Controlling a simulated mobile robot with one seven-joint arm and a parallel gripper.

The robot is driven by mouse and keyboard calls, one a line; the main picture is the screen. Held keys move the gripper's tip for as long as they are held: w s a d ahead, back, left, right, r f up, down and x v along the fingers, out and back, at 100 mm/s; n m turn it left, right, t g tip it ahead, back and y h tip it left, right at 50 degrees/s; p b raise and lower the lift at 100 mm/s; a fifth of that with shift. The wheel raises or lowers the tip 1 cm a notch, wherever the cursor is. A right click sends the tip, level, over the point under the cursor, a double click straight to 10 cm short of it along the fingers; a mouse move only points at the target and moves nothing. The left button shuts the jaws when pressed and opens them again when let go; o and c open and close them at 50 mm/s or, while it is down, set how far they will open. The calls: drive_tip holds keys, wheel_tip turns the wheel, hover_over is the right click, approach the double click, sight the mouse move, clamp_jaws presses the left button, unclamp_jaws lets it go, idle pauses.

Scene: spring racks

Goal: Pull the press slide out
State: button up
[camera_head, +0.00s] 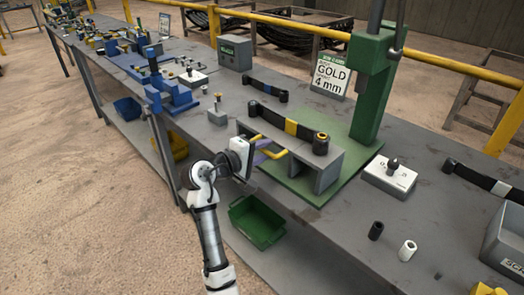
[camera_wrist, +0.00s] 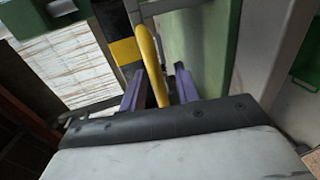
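The green press (camera_head: 371,90) stands on a green base plate at the right of the bench. A grey block (camera_head: 326,170) sits on that plate in front of the press column. A dark leaf strip with a yellow band (camera_head: 291,127) lies along the block's top. A yellow handle (camera_head: 272,153) sticks out at the block's front; it also shows in the wrist view (camera_wrist: 150,60). My gripper (camera_head: 261,151) is at this handle. In the wrist view, its two purple fingers (camera_wrist: 158,88) stand apart on either side of the handle, with a visible gap on the right.
A green bin (camera_head: 257,222) is on the shelf below. A white switch box (camera_head: 390,177), a black cylinder (camera_head: 376,231) and a white cylinder (camera_head: 407,250) stand to the right on the bench. A blue fixture (camera_head: 168,93) is on the left. A GOLD 4 mm sign (camera_head: 331,74) stands behind.

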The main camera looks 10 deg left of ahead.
drive_tip(key=b+v, duration=0.2)
drive_tip(key=v, duration=1.1)
drive_tip(key=shift+s+a+b, duration=0.2)
drive_tip(key=shift+s+b, duration=0.15)
drive_tip(key=shift+r, duration=0.1)
